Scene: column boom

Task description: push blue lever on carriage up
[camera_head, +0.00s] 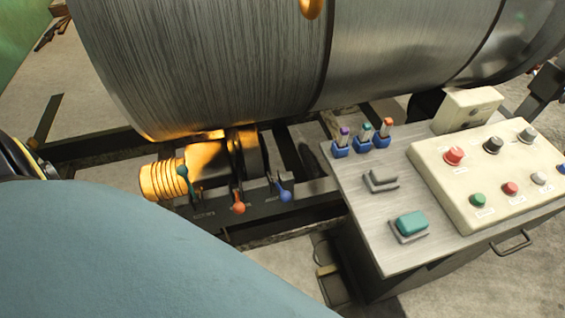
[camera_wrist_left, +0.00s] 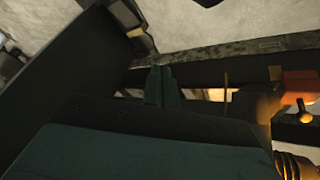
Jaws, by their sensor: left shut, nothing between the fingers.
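The blue lever (camera_head: 285,193) is at the right end of a row of three levers on the dark carriage (camera_head: 262,199), below the large metal cylinder. Its blue knob sits low, at the front of the carriage. An orange-red lever (camera_head: 238,205) and a teal lever (camera_head: 183,173) stand to its left. My left gripper (camera_wrist_left: 162,86) shows in the left wrist view as dark teal fingers, shut and empty, near a dark beam. In the head view my arm fills the lower left, and the gripper is hidden. I cannot make out the blue lever in the wrist view. My right gripper is not in view.
A control desk (camera_head: 345,190) stands right of the carriage, with a button box (camera_head: 480,170) and several tools in blue holders. The large cylinder (camera_head: 220,60) hangs over the carriage. A ribbed yellow motor (camera_head: 163,180) is at its left. Open floor shows below the carriage.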

